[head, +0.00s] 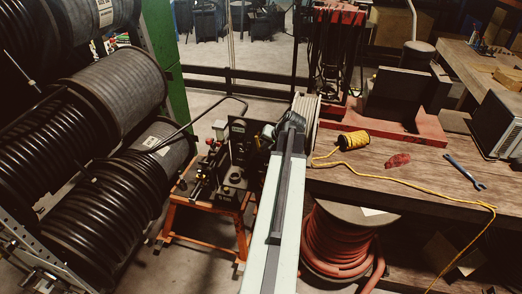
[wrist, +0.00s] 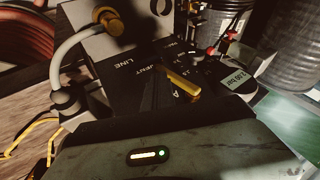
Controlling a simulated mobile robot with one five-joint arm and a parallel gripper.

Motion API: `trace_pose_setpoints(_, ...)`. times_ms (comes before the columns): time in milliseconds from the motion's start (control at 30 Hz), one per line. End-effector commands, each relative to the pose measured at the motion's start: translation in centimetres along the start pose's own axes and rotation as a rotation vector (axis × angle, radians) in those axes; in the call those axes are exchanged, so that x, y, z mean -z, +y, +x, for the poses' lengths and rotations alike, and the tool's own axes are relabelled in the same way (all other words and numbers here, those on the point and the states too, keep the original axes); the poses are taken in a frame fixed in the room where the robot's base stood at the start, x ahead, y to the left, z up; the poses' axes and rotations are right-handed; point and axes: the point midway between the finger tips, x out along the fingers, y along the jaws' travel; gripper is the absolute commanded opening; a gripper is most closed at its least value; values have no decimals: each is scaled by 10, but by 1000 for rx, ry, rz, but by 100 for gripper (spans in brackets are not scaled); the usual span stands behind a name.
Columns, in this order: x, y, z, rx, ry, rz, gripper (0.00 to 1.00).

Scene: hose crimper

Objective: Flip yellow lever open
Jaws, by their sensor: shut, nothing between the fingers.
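The yellow lever (wrist: 182,84) lies slanted across a dark panel (wrist: 122,72) with white lettering, near the middle of the wrist view. My gripper (wrist: 157,80) shows there as dark fingers, shut and empty, just left of the lever. I cannot tell whether the fingertips touch it. In the head view my gripper (head: 267,132) is at the far end of my arm, over the dark hose crimper (head: 232,165).
The crimper stands on an orange frame (head: 205,218). Large hose reels (head: 120,85) crowd the left. A wooden bench (head: 415,185) with yellow rope (head: 352,141) is at right. In the wrist view a brass fitting (wrist: 105,18) and pale hose (wrist: 62,62) are left of the lever.

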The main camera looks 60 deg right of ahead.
Motion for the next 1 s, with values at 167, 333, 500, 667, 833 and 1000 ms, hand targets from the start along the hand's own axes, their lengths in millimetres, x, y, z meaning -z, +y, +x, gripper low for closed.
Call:
trace_pose_setpoints(167, 0, 3, 3, -2, 2, 4, 0)
trace_pose_setpoints(333, 2, 7, 1, -5, 5, 9, 0)
trace_pose_setpoints(500, 4, 6, -3, -6, 6, 11, 0)
trace_pose_setpoints(667, 8, 2, -11, -6, 6, 12, 0)
trace_pose_setpoints(833, 9, 1, -13, -7, 6, 12, 0)
trace_pose_setpoints(1000, 9, 6, -15, -7, 6, 12, 0)
